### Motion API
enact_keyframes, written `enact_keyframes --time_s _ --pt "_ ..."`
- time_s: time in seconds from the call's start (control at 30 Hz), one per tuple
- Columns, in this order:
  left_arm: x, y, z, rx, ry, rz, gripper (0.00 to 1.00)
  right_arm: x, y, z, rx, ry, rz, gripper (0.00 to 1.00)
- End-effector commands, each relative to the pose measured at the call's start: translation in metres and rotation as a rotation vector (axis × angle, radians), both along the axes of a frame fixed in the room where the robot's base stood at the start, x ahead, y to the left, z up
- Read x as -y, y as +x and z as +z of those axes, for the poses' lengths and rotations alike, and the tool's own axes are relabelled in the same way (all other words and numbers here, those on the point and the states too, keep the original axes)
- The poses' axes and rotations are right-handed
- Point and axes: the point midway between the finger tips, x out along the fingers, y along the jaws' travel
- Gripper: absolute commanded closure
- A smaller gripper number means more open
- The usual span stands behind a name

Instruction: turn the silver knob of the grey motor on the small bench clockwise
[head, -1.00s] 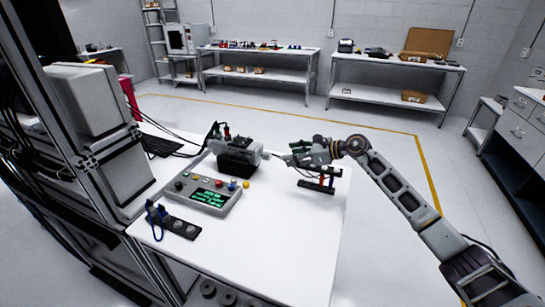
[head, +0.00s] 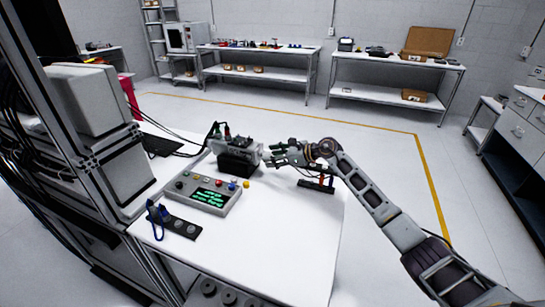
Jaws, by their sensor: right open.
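The grey motor (head: 238,158) sits on a black block on the white bench (head: 270,225), with cables at its back left. Its silver knob is at the right end, facing my right gripper, and is too small to make out clearly. My right gripper (head: 272,156) is open, its fingertips close to the motor's right end. I cannot tell whether the fingers are around the knob or just short of it. My left gripper is not in view.
A control box (head: 207,194) with a lit green display and coloured buttons stands in front of the motor. A black strip with a blue cable (head: 174,222) lies front left. A black and orange stand (head: 318,184) is under my right wrist. The bench's front right is clear.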

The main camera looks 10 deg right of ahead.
Motion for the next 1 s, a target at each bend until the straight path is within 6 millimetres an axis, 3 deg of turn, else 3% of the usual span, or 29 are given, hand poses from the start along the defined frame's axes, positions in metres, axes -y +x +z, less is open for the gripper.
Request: enact_keyframes --time_s 0.43,0.8,1.0 --pt "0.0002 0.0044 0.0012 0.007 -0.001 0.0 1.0 -0.0033 0.0029 -0.0021 0.0 -0.001 -0.001 0.49" --pt "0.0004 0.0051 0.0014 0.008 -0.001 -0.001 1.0 -0.0032 0.0027 -0.002 -0.001 -0.001 0.0 0.94" --pt "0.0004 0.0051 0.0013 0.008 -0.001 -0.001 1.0 -0.003 0.0029 -0.0019 -0.008 0.004 0.0 0.94"
